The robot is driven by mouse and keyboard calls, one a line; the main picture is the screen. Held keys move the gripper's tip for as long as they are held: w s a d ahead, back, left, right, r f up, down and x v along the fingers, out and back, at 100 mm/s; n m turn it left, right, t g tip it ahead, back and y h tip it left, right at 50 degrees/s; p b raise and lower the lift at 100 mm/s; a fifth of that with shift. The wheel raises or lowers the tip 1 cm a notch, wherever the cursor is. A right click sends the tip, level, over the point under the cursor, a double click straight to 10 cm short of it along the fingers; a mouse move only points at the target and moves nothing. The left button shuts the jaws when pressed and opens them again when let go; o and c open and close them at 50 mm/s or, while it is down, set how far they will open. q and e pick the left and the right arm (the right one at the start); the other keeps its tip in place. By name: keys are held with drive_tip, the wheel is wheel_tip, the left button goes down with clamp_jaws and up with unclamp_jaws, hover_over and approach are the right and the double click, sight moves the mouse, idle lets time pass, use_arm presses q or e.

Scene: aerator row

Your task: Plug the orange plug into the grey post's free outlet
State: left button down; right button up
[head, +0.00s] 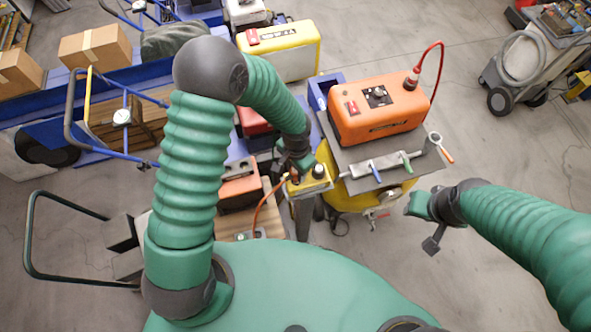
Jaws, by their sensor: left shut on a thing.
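The grey post (303,217) stands at centre with a yellow outlet box (311,184) on top. An orange cable (263,205) runs from there down to the left. I cannot tell whether the plug is seated in an outlet; the gripper covers that spot. My right gripper (424,222) is apart, to the right over the floor; its jaw opening is unclear.
An orange machine (375,110) with a red cable stands on a grey-topped yellow cart (400,164) right behind the post. A yellow unit (290,53) stands farther back. Blue carts with boxes (95,46) fill the left. Open floor (455,110) lies at right.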

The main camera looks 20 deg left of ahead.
use_arm(q)
drive_tip(key=shift+w, duration=0.35)
drive_tip(key=shift+s+f, duration=0.15)
drive_tip(key=shift+f, duration=0.1)
drive_tip(key=shift+f+b, duration=0.1)
drive_tip(key=shift+b, duration=0.2)
drive_tip(key=shift+f, duration=0.35)
drive_tip(key=shift+f+b, duration=1.6)
drive_tip(key=shift+f, duration=0.1)
drive_tip(key=c, duration=0.8)
unclamp_jaws()
